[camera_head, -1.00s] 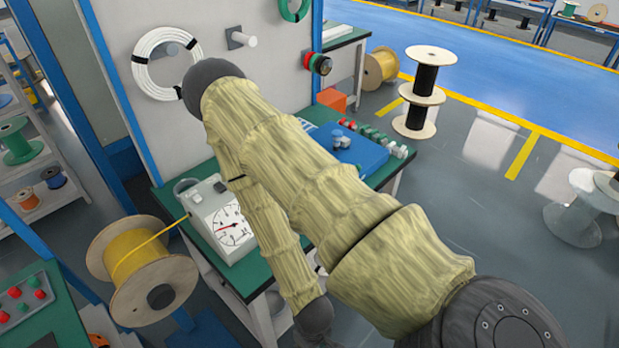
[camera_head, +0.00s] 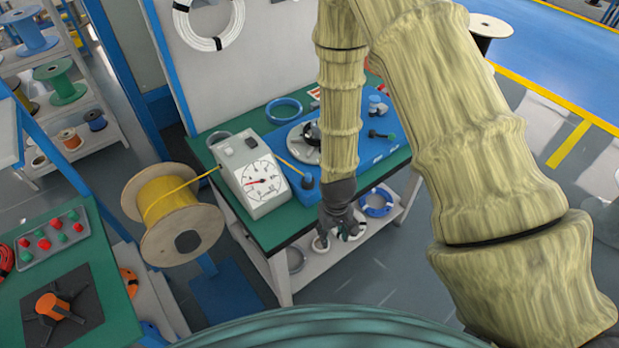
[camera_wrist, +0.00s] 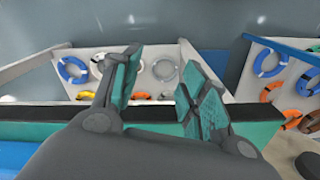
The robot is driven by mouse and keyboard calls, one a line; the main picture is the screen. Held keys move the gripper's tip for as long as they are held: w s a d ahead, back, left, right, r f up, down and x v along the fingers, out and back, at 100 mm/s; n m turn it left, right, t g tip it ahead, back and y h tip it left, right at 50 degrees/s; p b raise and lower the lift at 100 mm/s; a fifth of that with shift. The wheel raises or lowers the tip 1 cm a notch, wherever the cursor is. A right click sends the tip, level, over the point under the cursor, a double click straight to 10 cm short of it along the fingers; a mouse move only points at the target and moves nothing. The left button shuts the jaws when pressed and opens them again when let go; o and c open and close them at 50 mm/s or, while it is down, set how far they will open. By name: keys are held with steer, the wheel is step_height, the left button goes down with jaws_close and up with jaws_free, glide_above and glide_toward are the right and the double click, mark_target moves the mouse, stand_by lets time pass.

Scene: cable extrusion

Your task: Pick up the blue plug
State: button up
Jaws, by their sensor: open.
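Two blue pieces that look like plugs show in the head view. One blue plug (camera_head: 374,104) stands at the back right of the blue board (camera_head: 377,160). Another blue piece (camera_head: 307,181) stands at the board's front left, beside the dial box. I cannot tell which one is meant. My gripper (camera_head: 340,236) hangs pointing down at the table's front edge, apart from both. In the wrist view, my gripper (camera_wrist: 163,88) is open with nothing between its fingers, and no blue plug is visible. My forearm hides part of the board.
A white dial box (camera_head: 252,177) stands on the green table (camera_head: 279,231), left of the board. A yellow cable runs from a spool (camera_head: 170,215) to the box. A shelf (camera_head: 318,268) below holds several coils. A round reel (camera_head: 304,143) sits on the board.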

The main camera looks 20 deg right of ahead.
mark_target(308, 175)
steer(key=w+a+r, duration=0.1)
steer(key=w+r, duration=0.6)
steer(key=r, duration=0.3)
steer(key=w+a+r, duration=0.2)
steer(key=w+r, duration=0.6)
steer(key=r, duration=0.2)
steer(key=shift+n, duration=0.3)
steer(key=shift+d+f+p, duration=0.15)
steer(key=shift+f+p, duration=0.3)
steer(key=shift+f, duration=0.85)
steer(key=shift+d+f+p, duration=0.15)
steer(key=shift+f+p, duration=0.3)
steer(key=shift+f, duration=0.85)
steer(key=shift+w+f+p, duration=0.15)
steer(key=shift+f+p, duration=0.35)
steer(key=shift+f, duration=0.2)
steer(key=shift+w+f+p, duration=0.15)
steer(key=shift+f+p, duration=0.3)
steer(key=shift+f, duration=0.2)
steer(key=shift+f+p, duration=0.35)
steer(key=shift+f, duration=0.9)
steer(key=c, duration=0.9)
